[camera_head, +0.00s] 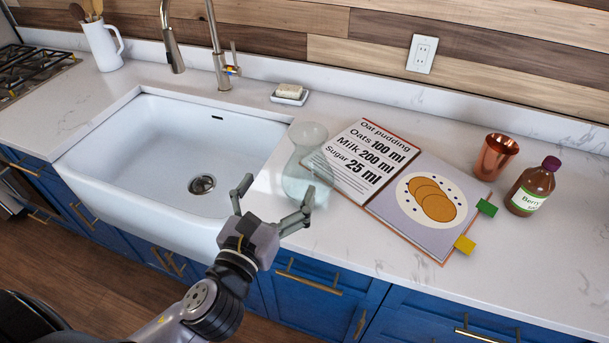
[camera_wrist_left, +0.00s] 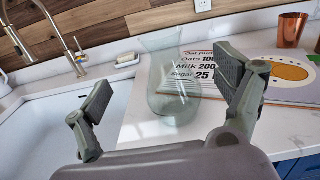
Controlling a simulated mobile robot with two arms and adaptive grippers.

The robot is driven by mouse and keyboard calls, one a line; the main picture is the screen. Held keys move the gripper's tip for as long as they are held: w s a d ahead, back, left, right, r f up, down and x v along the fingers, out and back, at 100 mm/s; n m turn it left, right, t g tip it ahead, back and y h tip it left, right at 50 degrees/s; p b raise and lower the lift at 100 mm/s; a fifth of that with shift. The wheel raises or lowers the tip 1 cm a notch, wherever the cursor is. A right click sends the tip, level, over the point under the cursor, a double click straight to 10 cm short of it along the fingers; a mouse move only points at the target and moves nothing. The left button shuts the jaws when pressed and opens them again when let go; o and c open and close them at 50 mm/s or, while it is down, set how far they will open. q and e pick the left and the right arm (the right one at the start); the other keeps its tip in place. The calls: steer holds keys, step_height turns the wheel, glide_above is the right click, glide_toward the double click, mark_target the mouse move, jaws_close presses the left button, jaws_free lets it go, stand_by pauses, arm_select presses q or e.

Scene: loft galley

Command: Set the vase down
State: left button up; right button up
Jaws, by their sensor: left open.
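The vase (camera_head: 306,165) is clear, pale green glass. It stands upright on the white counter (camera_head: 350,235), between the sink and the open recipe book, and overlaps the book's left edge in the picture. My left gripper (camera_head: 272,202) is open and empty in front of the vase, its fingers spread towards it. In the left wrist view the vase (camera_wrist_left: 172,85) shows upright between the two open fingers (camera_wrist_left: 158,100), apart from both and beyond them. My right gripper is in neither view.
The recipe book (camera_head: 345,158) lies open right of the vase. A copper cup (camera_head: 495,157) and a brown bottle (camera_head: 534,187) stand further right. The white sink (camera_head: 165,150) with its tall faucet is on the left. A soap dish (camera_head: 289,97) sits behind. The front right counter is clear.

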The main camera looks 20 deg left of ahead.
mark_target(301, 146)
arm_select(q)
steer(key=w+p, duration=0.2)
steer(key=w, duration=0.8)
steer(key=shift+w+d+r+p, duration=0.1)
steer(key=shift+d+p, duration=0.05)
steer(key=shift+p, duration=0.25)
steer(key=shift+w, duration=0.5)
steer(key=shift+w+p, duration=0.3)
steer(key=w+p, duration=0.1)
steer(key=w, duration=0.2)
steer(key=shift+w+d, duration=0.15)
steer(key=shift+w, duration=0.6)
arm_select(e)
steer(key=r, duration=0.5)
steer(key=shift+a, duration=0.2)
arm_select(q)
steer(key=shift+c, duration=0.3)
steer(key=shift+s, duration=0.1)
steer(key=shift+c, duration=0.7)
steer(key=c, duration=1.8)
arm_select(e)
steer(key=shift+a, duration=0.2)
